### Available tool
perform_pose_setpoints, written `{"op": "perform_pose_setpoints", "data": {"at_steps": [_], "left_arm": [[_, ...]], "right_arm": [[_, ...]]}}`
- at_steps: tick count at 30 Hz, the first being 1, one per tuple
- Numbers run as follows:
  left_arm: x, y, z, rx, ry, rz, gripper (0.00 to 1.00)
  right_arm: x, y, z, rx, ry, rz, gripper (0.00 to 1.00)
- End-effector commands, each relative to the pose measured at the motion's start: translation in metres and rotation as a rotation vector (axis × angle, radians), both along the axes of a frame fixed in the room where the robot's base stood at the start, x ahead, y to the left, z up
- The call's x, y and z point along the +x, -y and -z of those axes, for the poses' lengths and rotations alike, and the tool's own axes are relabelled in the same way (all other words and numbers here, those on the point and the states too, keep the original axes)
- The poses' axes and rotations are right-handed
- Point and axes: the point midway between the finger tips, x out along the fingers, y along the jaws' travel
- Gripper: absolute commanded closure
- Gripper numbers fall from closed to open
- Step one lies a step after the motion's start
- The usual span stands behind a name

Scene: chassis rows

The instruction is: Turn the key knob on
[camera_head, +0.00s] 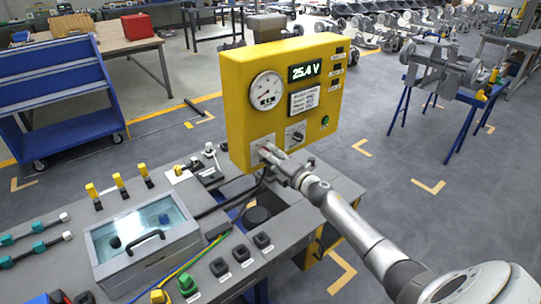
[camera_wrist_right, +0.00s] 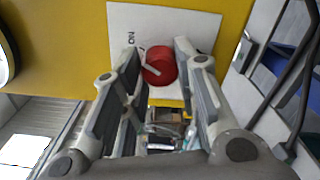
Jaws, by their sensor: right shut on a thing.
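The yellow panel box (camera_head: 290,60) stands upright at the back of the bench. The red key knob (camera_wrist_right: 160,66) with a pale pointer mark sits on a white plate (camera_wrist_right: 190,22) on its face. The word "ON", seen sideways, is left of the knob in the wrist view. My right gripper (camera_head: 270,151) reaches the lower left of the panel. Its two fingers (camera_wrist_right: 157,58) lie on either side of the red knob and are shut on it. The pointer slants across the knob's left part. In the head view the gripper mostly hides the knob. My left gripper is not in view.
The panel also has a round gauge (camera_head: 266,90), a green display reading 25.4 V (camera_head: 304,72), another dial (camera_head: 295,134) and a green button (camera_head: 325,122). A clear-lidded box (camera_head: 142,235) and several switches are on the bench. Open floor lies right of the bench.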

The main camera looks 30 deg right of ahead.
Motion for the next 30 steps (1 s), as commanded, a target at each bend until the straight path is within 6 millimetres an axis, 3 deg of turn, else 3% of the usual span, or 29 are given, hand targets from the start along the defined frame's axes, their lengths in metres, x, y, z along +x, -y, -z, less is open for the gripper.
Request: {"op": "perform_pose_setpoints", "data": {"at_steps": [16, 17, 21, 30], "left_arm": [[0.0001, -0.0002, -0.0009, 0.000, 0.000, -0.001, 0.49], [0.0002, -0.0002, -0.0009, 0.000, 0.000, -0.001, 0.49], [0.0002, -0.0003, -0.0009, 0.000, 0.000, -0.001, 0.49], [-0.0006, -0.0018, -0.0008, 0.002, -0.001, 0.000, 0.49]], "right_arm": [[-0.0002, 0.0004, 0.0007, 0.028, -0.003, 0.001, 0.95], [-0.0002, 0.0004, 0.0007, 0.028, -0.003, 0.001, 0.69], [-0.0002, 0.0004, 0.0006, 0.027, -0.003, 0.001, 0.51], [-0.0002, 0.0001, 0.0003, 0.026, -0.002, 0.000, 0.49]]}}
